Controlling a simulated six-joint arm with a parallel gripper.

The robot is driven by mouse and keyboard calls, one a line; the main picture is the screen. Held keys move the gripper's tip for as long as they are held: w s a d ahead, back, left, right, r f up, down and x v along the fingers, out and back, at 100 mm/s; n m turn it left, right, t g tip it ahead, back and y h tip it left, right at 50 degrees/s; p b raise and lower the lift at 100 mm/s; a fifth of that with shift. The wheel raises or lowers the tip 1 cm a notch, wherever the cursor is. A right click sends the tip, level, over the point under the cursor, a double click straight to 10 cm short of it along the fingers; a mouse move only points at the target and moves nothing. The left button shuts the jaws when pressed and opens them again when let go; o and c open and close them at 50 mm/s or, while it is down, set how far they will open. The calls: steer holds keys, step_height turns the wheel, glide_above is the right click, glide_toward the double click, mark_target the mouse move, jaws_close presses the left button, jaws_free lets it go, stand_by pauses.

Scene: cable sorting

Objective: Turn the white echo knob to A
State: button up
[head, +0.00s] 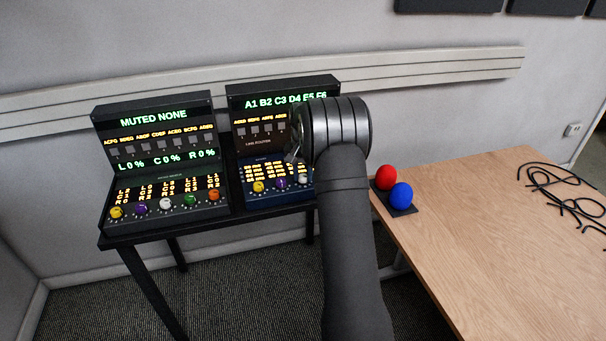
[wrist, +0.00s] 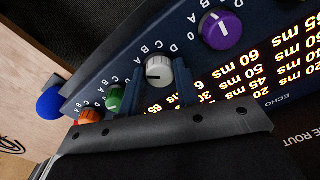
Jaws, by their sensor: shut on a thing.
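The white echo knob (wrist: 158,69) sits in the knob row of the blue right-hand console. In the wrist view it is between the purple and green knobs, with small letters around its left side. A dark mark on its face points roughly left; I cannot tell exactly at which letter. My gripper (wrist: 157,82) is shut on the white knob, with a finger on either side of it. In the head view the white knob (head: 302,180) shows just left of my arm, and my gripper (head: 296,153) is partly hidden by my wrist.
The purple knob (wrist: 222,29), green knob (wrist: 115,99) and orange knob (wrist: 89,116) are close by in the same row. The left console (head: 165,160) has a similar row. A wooden table (head: 480,230) with a red ball (head: 386,176), blue ball (head: 401,195) and black cables (head: 560,190) stands right.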

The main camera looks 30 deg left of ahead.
mark_target(303, 176)
steer(key=shift+m, duration=1.1)
steer(key=o, duration=1)
steer(key=shift+c, duration=0.2)
step_height(303, 176, up, 18)
steer(key=shift+f, duration=0.2)
step_height(303, 176, down, 18)
steer(key=shift+r, duration=0.2)
